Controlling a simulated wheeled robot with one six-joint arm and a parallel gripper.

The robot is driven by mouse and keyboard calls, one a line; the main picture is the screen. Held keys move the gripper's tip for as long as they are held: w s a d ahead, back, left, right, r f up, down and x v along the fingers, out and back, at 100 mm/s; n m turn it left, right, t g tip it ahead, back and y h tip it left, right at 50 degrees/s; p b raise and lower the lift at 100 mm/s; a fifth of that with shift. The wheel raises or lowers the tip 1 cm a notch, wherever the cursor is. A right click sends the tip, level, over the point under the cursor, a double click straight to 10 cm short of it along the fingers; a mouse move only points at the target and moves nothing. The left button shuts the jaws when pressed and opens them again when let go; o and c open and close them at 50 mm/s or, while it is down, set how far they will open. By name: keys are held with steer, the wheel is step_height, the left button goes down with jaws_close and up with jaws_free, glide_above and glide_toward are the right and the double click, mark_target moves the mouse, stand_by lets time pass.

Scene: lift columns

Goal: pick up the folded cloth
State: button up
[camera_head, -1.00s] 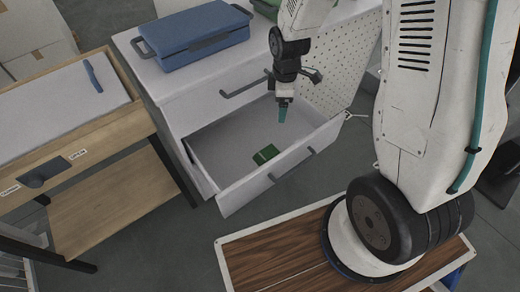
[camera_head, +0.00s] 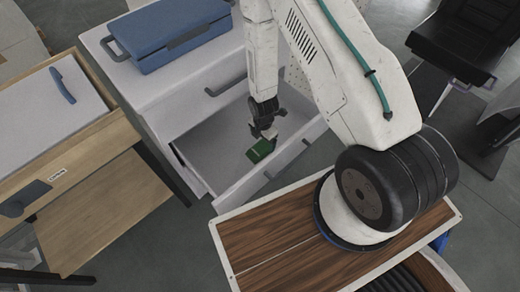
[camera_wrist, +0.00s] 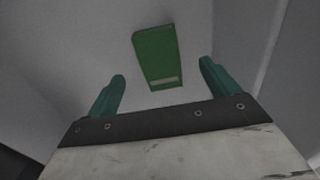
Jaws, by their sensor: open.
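A green folded cloth (camera_head: 260,150) lies on the floor of the open drawer (camera_head: 205,180) in the head view. In the wrist view the green cloth (camera_wrist: 157,57) is a small block with a pale strip, ahead of and roughly between my fingertips. My gripper (camera_head: 265,135) is down inside the drawer, just above and beside the cloth. In the wrist view the two teal fingers of my gripper (camera_wrist: 162,85) are spread wide with nothing between them. Whether a finger touches the cloth cannot be told.
The drawer's front wall and sides surround my gripper. A blue case (camera_head: 178,32) sits on top of the white cabinet (camera_head: 130,85). A wooden workbench (camera_head: 95,135) stands at the left. A black chair (camera_head: 455,45) is at the back right.

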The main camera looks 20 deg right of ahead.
mark_target(261, 148)
steer(key=f, duration=0.5)
steer(key=shift+a, duration=0.25)
steer(key=shift+r, duration=0.1)
steer(key=c, duration=1.1)
steer(key=shift+o, duration=0.2)
steer(key=shift+r, duration=0.15)
step_height(261, 148, up, 10)
steer(key=shift+o, duration=0.4)
